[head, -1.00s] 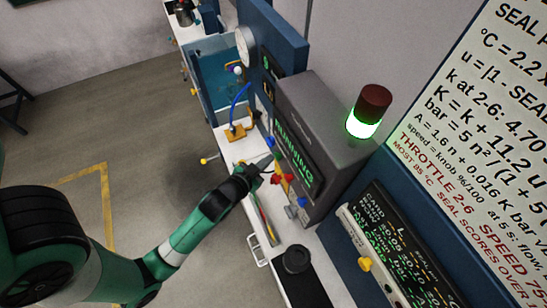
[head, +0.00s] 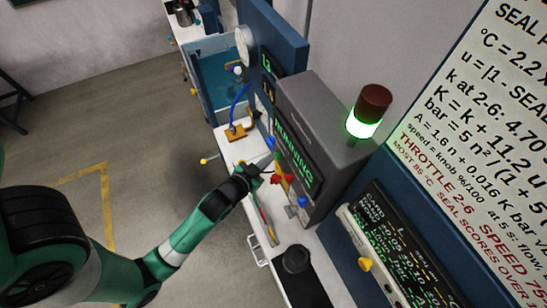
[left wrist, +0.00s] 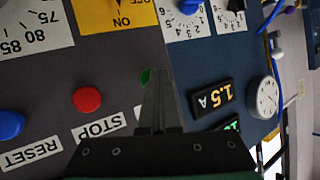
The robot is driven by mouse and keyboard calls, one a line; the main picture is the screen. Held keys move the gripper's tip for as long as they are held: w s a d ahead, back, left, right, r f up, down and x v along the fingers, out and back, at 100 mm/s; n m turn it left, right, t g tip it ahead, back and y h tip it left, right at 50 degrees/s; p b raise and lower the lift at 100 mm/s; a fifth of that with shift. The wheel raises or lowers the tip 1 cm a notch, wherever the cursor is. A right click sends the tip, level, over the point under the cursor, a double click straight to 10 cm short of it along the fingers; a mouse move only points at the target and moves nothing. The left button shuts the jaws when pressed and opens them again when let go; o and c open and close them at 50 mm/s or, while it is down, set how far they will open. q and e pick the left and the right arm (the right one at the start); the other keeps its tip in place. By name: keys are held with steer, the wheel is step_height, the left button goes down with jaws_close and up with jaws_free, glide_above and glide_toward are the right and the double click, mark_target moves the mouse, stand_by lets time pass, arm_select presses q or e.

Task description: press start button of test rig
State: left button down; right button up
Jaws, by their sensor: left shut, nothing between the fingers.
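The test rig (head: 318,95) is a grey box with a green lit display reading RUNNING (head: 297,150). The green part of its lamp (head: 362,122) is lit. My left gripper (head: 267,162) is shut and empty, its tips close to the rig's front panel. In the left wrist view the shut fingers (left wrist: 158,78) point at the panel and mostly hide a green button (left wrist: 145,76). I cannot tell whether they touch it. A red button (left wrist: 87,99) sits by a STOP label (left wrist: 97,128), and a blue button (left wrist: 10,124) by a RESET label (left wrist: 32,153).
A round gauge (left wrist: 264,97) and a display reading 1.5 A (left wrist: 211,97) are beside the panel. A blue tube (head: 239,95) and a dark round object (head: 297,259) are on the white bench. A yellow knob (head: 365,264) sticks out at the right. The floor left is open.

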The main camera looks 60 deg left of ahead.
arm_select(q)
steer(key=shift+w, duration=0.2)
steer(key=shift+f, duration=0.1)
stand_by(0.4)
stand_by(0.4)
steer(key=s+p, duration=0.2)
steer(key=s, duration=0.3)
steer(key=shift+s+p, duration=0.35)
steer(key=shift+p, duration=0.05)
